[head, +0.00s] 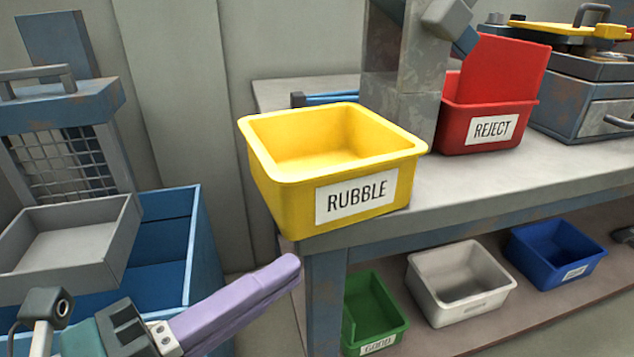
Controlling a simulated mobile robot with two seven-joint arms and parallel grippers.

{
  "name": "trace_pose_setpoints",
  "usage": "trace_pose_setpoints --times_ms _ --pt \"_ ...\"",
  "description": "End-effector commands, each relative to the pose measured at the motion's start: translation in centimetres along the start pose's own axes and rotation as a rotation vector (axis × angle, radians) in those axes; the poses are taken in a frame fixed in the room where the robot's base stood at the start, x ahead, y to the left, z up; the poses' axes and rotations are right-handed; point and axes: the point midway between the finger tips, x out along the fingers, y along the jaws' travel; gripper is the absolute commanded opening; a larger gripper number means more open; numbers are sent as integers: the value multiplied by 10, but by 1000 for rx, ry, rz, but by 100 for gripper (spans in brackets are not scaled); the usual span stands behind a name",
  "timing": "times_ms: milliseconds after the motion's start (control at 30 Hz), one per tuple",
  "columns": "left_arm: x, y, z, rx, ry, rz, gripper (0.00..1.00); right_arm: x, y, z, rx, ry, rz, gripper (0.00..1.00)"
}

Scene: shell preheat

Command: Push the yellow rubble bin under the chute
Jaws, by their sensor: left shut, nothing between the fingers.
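The yellow rubble bin (285,195), labelled RUBBLE, sits upright at the near left corner of the grey workbench (480,180). Its left side appears to reach to or past the bench's left edge. The part of its inside that shows looks empty. My left gripper (286,272), with purple fingers, is shut and empty, below and left of the bin and apart from it. No part is clearly recognisable as the chute; a grey metal post (405,70) stands behind the bin, and a grey sloped tray (70,245) is at the left. My right gripper is not in view.
A red REJECT bin (490,125) stands on the bench right of the post. Below are a green bin (375,312), a white bin (462,283) and a blue bin (555,252). A blue open-topped box (200,235) stands left. Bench front between yellow and red bins is clear.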

Motion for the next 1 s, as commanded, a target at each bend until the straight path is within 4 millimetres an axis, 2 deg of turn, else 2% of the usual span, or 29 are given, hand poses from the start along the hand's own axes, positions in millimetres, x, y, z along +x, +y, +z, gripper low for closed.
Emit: trace_pose_setpoints --times_ms 100,167,300,500,1000 --pt "27 -1 0 2 1 -5 0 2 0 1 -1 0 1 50" --pt "39 -1 0 2 1 -4 0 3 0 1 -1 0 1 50" --pt "53 0 16 4 0 -1 0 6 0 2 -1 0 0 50" --pt "63 1 27 1 0 1 0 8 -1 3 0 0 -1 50" --pt "66 0 30 0 0 0 0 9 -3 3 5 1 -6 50"
